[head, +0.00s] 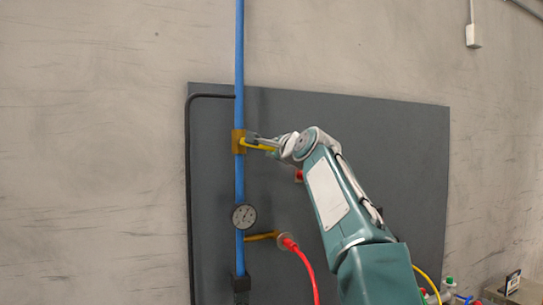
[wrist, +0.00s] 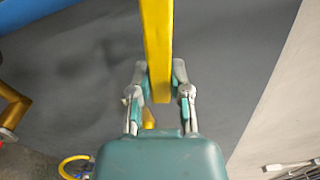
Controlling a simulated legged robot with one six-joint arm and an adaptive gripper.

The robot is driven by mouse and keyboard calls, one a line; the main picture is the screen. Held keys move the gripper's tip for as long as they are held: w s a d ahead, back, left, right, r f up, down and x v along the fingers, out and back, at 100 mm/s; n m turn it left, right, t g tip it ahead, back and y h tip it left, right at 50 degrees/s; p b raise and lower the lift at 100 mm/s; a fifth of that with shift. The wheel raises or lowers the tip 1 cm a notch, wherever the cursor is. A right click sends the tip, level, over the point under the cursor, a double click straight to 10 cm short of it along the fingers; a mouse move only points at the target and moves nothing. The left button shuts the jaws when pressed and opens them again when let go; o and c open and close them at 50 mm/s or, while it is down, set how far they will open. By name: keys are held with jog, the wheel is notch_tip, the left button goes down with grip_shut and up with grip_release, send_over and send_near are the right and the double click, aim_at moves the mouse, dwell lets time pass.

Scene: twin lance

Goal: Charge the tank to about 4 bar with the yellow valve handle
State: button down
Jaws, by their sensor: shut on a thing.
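The yellow valve handle (head: 260,147) sticks out to the right from a brass valve body (head: 238,142) on the vertical blue pipe (head: 239,60). My gripper (head: 252,142) is at the handle in the head view. In the wrist view my gripper (wrist: 160,78) has one finger on each side of the yellow handle (wrist: 157,40) and is shut on it near its end. A round pressure gauge (head: 243,216) with a pale dial sits on the pipe below the valve. Its reading is too small to tell. The tank is not identifiable in view.
A dark grey panel (head: 400,130) stands behind the pipe. A brass branch (head: 262,236) leads to a red hose (head: 303,265) below my arm. A black line (head: 188,180) runs along the panel's left edge. Several small items lie at the lower right.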

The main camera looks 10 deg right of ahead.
jog(key=shift+w+r+n, duration=0.1)
jog(key=shift+r+n, duration=0.6)
jog(key=shift+n, duration=0.5)
jog(key=c, duration=0.6)
grip_release()
jog(key=shift+o, duration=0.2)
jog(key=shift+r, duration=0.1)
jog(key=s+d, duration=0.2)
jog(key=s, duration=0.9)
jog(key=shift+s, duration=0.4)
